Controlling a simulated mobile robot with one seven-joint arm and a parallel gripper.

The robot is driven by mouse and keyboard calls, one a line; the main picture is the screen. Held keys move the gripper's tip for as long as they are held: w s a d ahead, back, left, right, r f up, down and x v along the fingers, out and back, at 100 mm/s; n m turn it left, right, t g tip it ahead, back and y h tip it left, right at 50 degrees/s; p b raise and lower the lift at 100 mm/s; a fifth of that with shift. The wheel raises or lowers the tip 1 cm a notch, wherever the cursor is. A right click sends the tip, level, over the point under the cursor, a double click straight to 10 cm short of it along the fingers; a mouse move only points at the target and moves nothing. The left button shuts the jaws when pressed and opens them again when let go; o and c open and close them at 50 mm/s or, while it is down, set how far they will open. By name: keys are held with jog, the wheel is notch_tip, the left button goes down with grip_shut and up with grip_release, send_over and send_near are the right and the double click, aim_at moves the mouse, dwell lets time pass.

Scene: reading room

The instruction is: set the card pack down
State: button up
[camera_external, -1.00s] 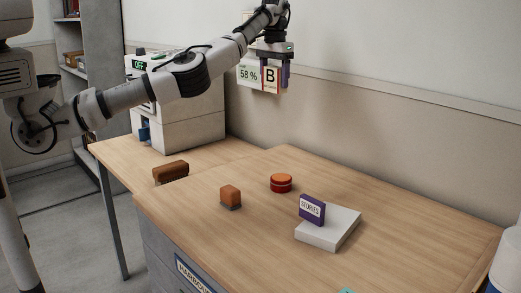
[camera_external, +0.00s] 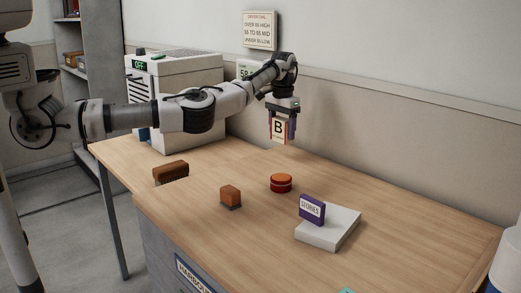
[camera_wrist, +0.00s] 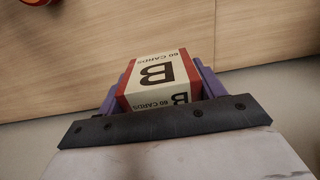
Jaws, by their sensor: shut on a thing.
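The card pack (camera_external: 278,129) is a cream box with a red edge and a large black B. My gripper (camera_external: 279,138) is shut on it and holds it in the air above the back part of the table, near the wall. In the wrist view the card pack (camera_wrist: 158,80) sits between the purple fingers of my gripper (camera_wrist: 158,88), with "60 CARDS" printed on it. Bare wood shows beyond it there.
A white machine (camera_external: 185,110) stands at back left.

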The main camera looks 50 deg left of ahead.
aim_at(282, 119)
jog(key=shift+f+p, duration=0.45)
jog(key=shift+f, duration=2.65)
jog(key=shift+f, duration=0.2)
jog(key=o, duration=1)
jog(key=shift+r, duration=0.1)
notch_tip(282, 119, up, 12)
jog(key=shift+r+b, duration=0.1)
jog(key=shift+b, duration=1.15)
